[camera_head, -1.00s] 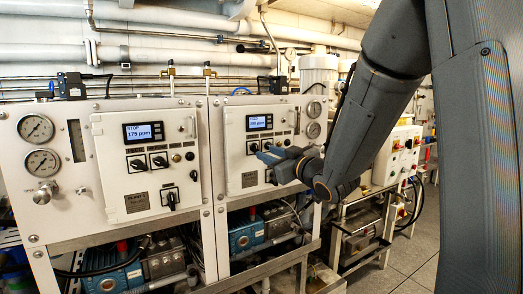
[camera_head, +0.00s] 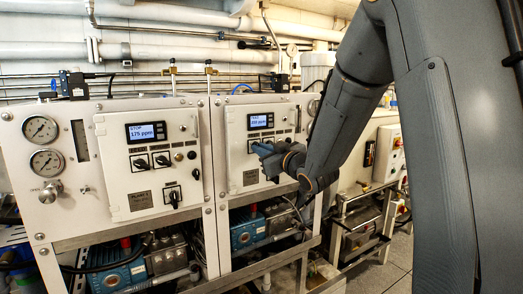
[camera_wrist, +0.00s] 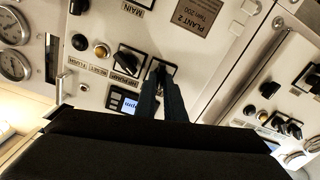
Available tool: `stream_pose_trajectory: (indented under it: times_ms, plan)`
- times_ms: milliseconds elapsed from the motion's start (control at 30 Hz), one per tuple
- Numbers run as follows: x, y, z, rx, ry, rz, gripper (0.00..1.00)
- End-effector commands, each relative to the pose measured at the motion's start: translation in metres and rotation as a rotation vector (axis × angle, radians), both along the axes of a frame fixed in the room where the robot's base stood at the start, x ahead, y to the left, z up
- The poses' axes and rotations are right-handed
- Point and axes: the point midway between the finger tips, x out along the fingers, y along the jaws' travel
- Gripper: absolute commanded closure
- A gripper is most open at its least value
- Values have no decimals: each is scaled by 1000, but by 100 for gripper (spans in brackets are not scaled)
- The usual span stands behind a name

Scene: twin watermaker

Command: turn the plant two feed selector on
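The plant two panel (camera_head: 240,178) is the right white panel in the head view, with a lit display above its switches. My gripper (camera_head: 262,148) is in front of its switch row and hides part of it. In the wrist view, which is upside down, a PLANT 2 label (camera_wrist: 196,16) shows. My gripper's two fingers (camera_wrist: 160,80) reach up to a black rotary selector (camera_wrist: 162,66), apparently the feed selector; its label is hidden. The fingertips seem to lie on both sides of its handle. Whether they press on it is unclear. The HP pump selector (camera_wrist: 128,60) is beside it.
The plant one panel (camera_head: 147,170) stands to the left with similar selectors. Pumps (camera_head: 247,234) sit below the panels. Pipes run behind.

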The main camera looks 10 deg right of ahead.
Motion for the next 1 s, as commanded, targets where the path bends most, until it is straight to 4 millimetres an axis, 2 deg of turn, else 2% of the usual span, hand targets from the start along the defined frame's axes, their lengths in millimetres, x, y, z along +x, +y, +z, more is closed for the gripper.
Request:
stream_pose_trajectory:
  times_ms: [167,467,767,800,900,1000]
  plan:
    - [0,0,0,41,14,0,100]
    - [0,0,1,241,79,1,100]
    - [0,0,0,256,83,1,100]
    - [0,0,0,256,83,1,89]
    - [0,0,0,256,83,1,72]
    - [0,0,0,255,83,1,72]
